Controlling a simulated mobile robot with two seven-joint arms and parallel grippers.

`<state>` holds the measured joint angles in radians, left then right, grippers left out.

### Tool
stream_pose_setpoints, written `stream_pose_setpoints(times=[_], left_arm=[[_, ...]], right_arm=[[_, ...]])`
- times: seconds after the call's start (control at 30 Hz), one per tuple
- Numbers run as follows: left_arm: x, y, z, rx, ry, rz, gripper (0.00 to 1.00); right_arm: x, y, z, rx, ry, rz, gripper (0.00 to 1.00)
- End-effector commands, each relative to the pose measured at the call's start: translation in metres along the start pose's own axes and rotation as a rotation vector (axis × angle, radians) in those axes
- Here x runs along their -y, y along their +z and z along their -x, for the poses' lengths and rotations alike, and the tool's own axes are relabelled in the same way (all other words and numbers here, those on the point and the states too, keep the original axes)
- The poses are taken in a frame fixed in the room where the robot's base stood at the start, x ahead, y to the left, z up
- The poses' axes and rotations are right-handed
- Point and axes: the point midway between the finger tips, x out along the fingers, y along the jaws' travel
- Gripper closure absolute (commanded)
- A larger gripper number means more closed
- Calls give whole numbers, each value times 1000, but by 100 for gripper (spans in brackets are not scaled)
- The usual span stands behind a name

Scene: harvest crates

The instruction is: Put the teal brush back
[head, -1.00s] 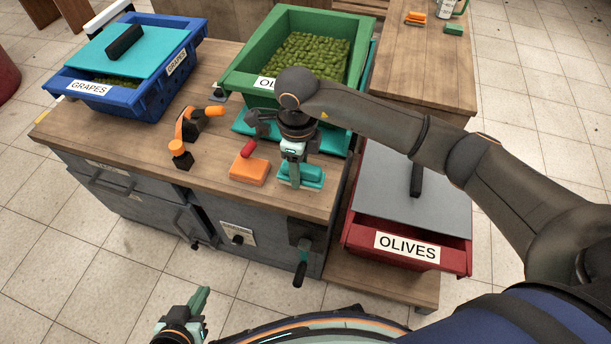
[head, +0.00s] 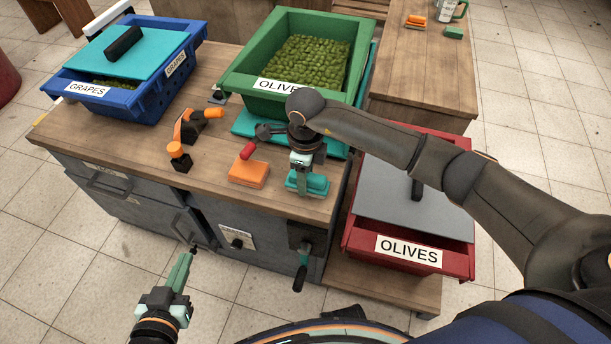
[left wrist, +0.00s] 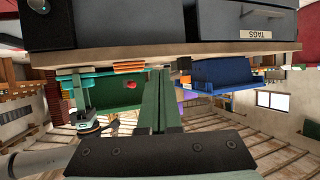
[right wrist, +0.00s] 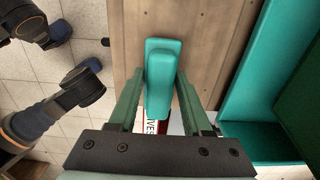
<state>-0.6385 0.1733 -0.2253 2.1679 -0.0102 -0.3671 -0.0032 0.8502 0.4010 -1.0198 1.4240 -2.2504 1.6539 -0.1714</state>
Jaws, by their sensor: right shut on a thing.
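The teal brush (head: 314,184) is at the front right edge of the wooden workbench (head: 215,150). My right gripper (head: 303,180) points down over it and is shut on it. In the right wrist view, the teal brush (right wrist: 160,75) lies between the two fingers (right wrist: 162,105), with wood beyond it. I cannot tell whether the brush touches the bench. My left gripper (head: 180,272) is empty, in front of the bench and below its top. Its fingers (left wrist: 161,105) are closed together in the left wrist view.
An orange block (head: 248,174) lies left of the brush, with a red object (head: 247,150) behind it. An orange-and-black tool (head: 188,124) stands further left. A green olives crate (head: 240,85), blue grapes crate (head: 128,100) and red olives crate (head: 455,262) stand around. A back table (head: 425,75) holds small items.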

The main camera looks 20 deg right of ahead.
Motion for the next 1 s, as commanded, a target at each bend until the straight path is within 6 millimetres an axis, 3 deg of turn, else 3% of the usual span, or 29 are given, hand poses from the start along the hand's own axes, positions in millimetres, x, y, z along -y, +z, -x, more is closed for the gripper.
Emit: stream_pose_setpoints(times=[0.37,0.4,0.63,1.0], left_arm=[[1,-7,0,-33,-4,-10,100],[1,-9,0,-38,-5,-11,100],[2,-13,0,-49,-5,-12,100],[2,-13,-1,-49,-4,-14,100]], right_arm=[[0,0,-2,0,-1,-1,95],[0,0,-2,0,0,-1,48],[0,0,-2,0,0,-1,22],[-1,0,-4,1,1,-1,21]])
